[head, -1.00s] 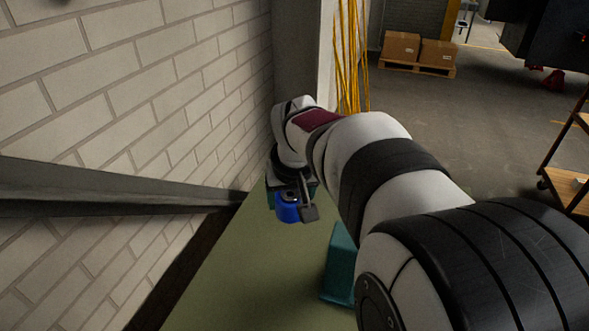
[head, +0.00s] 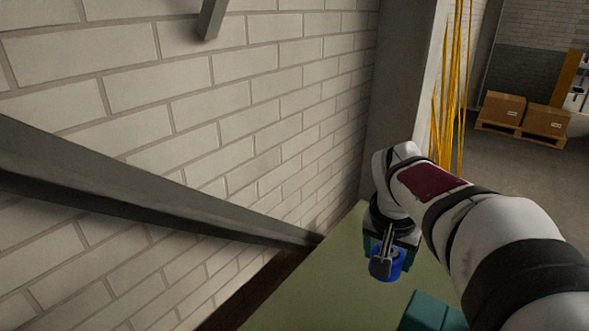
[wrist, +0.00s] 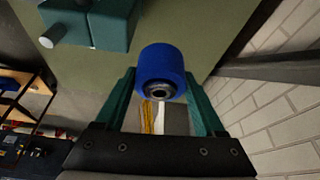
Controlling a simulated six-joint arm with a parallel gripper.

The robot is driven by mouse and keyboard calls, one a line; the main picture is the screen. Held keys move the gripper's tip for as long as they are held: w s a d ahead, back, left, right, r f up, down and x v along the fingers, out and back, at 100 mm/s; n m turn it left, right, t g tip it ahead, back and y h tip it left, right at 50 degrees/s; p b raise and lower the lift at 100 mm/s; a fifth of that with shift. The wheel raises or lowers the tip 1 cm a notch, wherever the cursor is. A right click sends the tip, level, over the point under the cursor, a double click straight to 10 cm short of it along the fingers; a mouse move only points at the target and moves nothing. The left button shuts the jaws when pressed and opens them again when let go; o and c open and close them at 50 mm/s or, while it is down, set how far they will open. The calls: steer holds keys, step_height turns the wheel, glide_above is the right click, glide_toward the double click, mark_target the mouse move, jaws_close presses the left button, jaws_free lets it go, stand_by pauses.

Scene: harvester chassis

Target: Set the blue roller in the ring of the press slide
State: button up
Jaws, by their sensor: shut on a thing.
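The blue roller (wrist: 162,62) is held between the teal fingers of my gripper (wrist: 162,80) in the wrist view. Its dark hub end faces the wrist camera. In the head view the roller (head: 397,268) hangs under my gripper (head: 388,256), over the green surface, partly hidden by a dark flat part. A teal block (wrist: 112,24) with a grey knobbed rod stands apart from the roller at the upper left of the wrist view. A teal block (head: 430,312) also shows at the bottom of the head view, partly cut off. I cannot make out a ring on it.
The green surface (head: 330,285) is clear around the roller. A brick wall (head: 170,100) and a slanted grey beam (head: 150,195) are close on the left. Yellow cables (head: 452,100) hang behind my arm. Boxes on a pallet (head: 520,130) stand far off.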

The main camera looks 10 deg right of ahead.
steer(key=s+d+f+m+g+h, duration=0.1)
steer(key=s+d+f+m+g, duration=0.15)
steer(key=d+m, duration=0.6)
steer(key=s+d+f+m+g, duration=0.1)
steer(key=s+d+m+g, duration=0.3)
steer(key=d, duration=0.8)
steer(key=s+f+m+y, duration=0.1)
steer(key=s+f+m, duration=0.3)
steer(key=f+m, duration=0.1)
steer(key=s+d+f+m+g+y, duration=0.1)
steer(key=s+f+m, duration=0.3)
steer(key=f+m, duration=0.1)
steer(key=s+d+f+m+y, duration=0.1)
steer(key=s+f+m, duration=0.3)
steer(key=f+m, duration=0.1)
steer(key=shift+s+f+m+y, duration=0.1)
steer(key=shift+f+m+y, duration=0.1)
steer(key=shift+m+y, duration=0.15)
steer(key=shift+f, duration=2.2)
steer(key=shift+f, duration=0.75)
